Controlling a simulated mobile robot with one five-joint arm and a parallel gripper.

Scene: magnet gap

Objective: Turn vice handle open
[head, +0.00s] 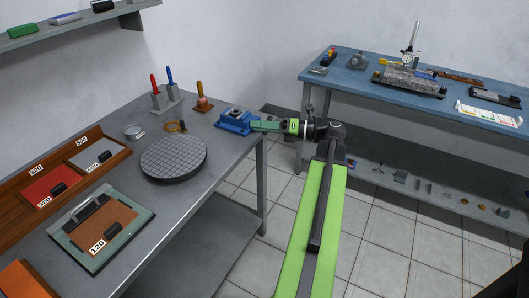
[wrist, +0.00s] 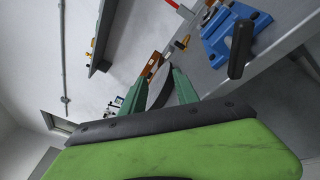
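The blue vice (head: 233,122) stands at the right end of the grey bench, near its edge. In the wrist view the vice (wrist: 216,38) is at the upper right, and its dark handle (wrist: 240,52) hangs at its near side. My gripper (head: 255,126) is beside the vice in the head view and hides part of it; the handle cannot be made out there. In the wrist view my gripper (wrist: 158,76) has its two green fingers apart with nothing held between them. The handle lies right of the fingers, not between them.
The grey bench (head: 215,160) holds a round gridded plate (head: 174,158), a wooden-handled tool (head: 203,104) and a block (head: 166,98) with red and blue handles. A blue table (head: 345,78) with instruments stands at the right.

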